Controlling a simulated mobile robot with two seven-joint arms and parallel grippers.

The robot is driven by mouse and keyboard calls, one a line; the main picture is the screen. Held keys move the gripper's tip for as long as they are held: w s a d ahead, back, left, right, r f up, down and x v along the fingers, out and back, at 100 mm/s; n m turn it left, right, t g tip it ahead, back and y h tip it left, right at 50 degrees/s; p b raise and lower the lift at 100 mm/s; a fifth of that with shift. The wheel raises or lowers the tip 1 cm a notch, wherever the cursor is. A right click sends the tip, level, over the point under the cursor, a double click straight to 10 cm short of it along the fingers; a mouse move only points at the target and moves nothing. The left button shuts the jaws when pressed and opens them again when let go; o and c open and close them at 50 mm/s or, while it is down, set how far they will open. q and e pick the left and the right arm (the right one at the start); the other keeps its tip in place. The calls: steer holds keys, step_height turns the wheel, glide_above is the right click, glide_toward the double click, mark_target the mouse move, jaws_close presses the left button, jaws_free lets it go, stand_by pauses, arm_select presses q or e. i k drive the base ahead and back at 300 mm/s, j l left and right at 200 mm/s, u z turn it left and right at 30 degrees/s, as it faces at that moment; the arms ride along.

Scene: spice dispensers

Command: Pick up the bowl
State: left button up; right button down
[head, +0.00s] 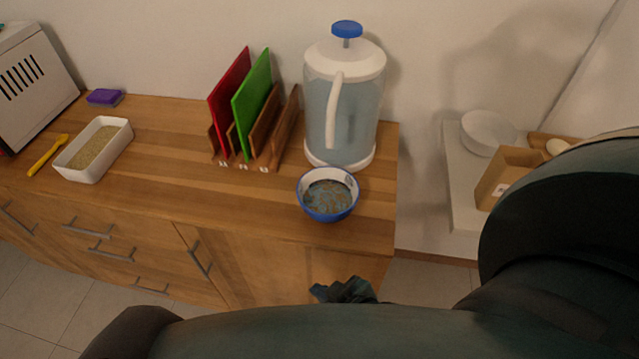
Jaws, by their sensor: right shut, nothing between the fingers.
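A small bowl (327,213) with a blue outside and a white inner rim stands upright on the wooden counter, near its front right edge. It holds a mottled blue-brown content. My right gripper (318,291) is dark and sits below and in front of the counter edge, apart from the bowl. It is shut and empty, and partly hidden by my own arm. My left gripper does not show.
A clear dispenser (350,115) with a blue knob stands right behind the bowl. A rack with red (228,90) and green boards (250,100) is to its left. The counter left of the bowl is clear.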

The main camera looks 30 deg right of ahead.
mark_target(326, 194)
steer(key=k+l+z, duration=0.1)
steer(key=l+z, duration=0.25)
steer(key=l, duration=0.2)
steer(key=l+z, duration=0.35)
steer(key=l, duration=0.2)
